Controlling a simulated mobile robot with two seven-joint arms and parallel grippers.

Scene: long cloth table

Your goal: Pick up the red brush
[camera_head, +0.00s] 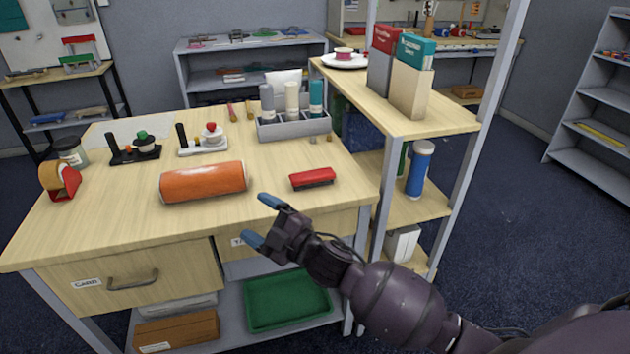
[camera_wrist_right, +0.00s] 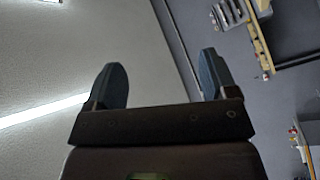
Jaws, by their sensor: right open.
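The red brush (camera_head: 312,179) lies on the wooden table (camera_head: 120,215) near its front right edge, with its red top up and a dark lower edge. My right gripper (camera_head: 262,221) is open and empty in front of the table's front edge, to the left of and nearer than the brush, not touching it. In the right wrist view my two blue-grey fingertips (camera_wrist_right: 163,78) stand wide apart with nothing between them; the brush does not show there. My left gripper is not in view.
An orange roll (camera_head: 204,182) lies left of the brush. A grey caddy with bottles (camera_head: 293,126) stands behind it. A red tape dispenser (camera_head: 62,181) is at the far left. A shelf unit with books (camera_head: 408,88) stands right of the table. Bare tabletop surrounds the brush.

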